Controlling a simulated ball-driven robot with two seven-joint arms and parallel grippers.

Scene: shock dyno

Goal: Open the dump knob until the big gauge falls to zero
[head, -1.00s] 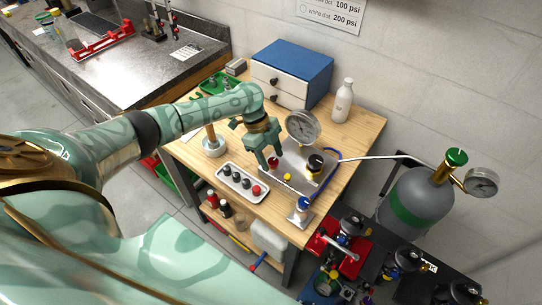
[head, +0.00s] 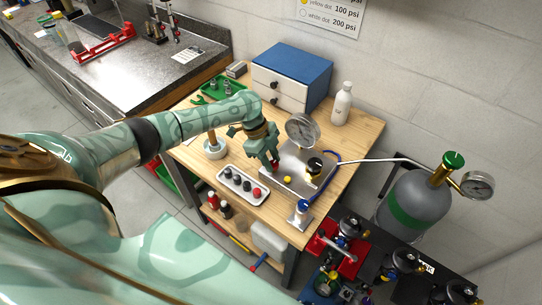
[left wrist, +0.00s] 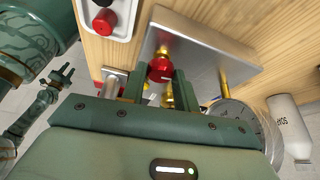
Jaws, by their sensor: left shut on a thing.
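My left gripper (head: 271,162) is at the left end of the metal plate (head: 297,178) on the wooden table. In the left wrist view the gripper (left wrist: 158,82) has its two fingers on either side of the red knob (left wrist: 160,69) and is shut on it. The red knob sits on a brass fitting at the plate. The big gauge (head: 302,130) stands at the plate's back edge; its needle is too small to read. It shows partly, edge-on, in the left wrist view (left wrist: 235,115). My right gripper is not in view.
A white tray (head: 232,191) with several black and red knobs lies in front. A yellow knob (head: 287,179) and a black knob (head: 315,164) are on the plate. A white bottle (head: 342,103) and drawer box (head: 290,75) stand behind. A grey gas cylinder (head: 420,200) stands right.

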